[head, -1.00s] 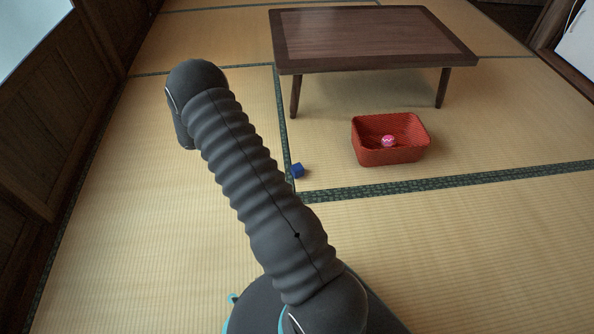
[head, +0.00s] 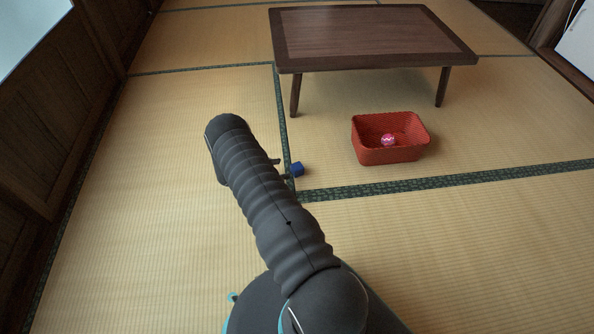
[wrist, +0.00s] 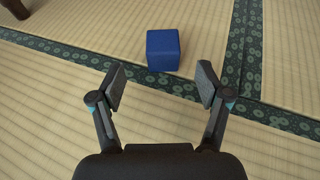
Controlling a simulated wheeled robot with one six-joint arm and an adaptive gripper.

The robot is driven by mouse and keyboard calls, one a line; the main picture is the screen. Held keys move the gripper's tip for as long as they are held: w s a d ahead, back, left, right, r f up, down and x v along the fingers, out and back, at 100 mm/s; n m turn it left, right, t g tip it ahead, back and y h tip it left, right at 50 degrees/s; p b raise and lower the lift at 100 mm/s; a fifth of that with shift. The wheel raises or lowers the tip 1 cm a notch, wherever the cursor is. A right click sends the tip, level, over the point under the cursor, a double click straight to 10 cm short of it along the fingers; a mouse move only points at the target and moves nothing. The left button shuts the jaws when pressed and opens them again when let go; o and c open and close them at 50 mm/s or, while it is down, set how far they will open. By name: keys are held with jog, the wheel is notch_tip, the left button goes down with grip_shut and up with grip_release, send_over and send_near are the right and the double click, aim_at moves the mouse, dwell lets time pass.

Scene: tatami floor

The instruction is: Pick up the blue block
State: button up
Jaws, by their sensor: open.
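The blue block (head: 297,169) sits on the tatami floor beside the dark green mat border in the head view. In the wrist view the blue block (wrist: 163,50) lies ahead of the fingertips, roughly centred between them. My gripper (wrist: 161,86) is open and empty, with its two fingers spread to either side. In the head view my gripper (head: 281,169) is mostly hidden behind my arm, and only the finger ends show, close to the left side of the block. I cannot tell from the head view whether they touch it.
A red basket (head: 390,156) with a pink patterned ball (head: 388,140) inside stands right of the block. A low dark wooden table (head: 370,39) stands behind the basket. The tatami to the left and in front is clear.

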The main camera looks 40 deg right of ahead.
aim_at(295, 167)
jog(key=shift+r+x, duration=0.15)
jog(key=shift+x, duration=1.65)
jog(key=shift+r+x, duration=0.15)
jog(key=shift+x, duration=1.6)
jog(key=shift+s, duration=0.15)
jog(key=c, duration=1.2)
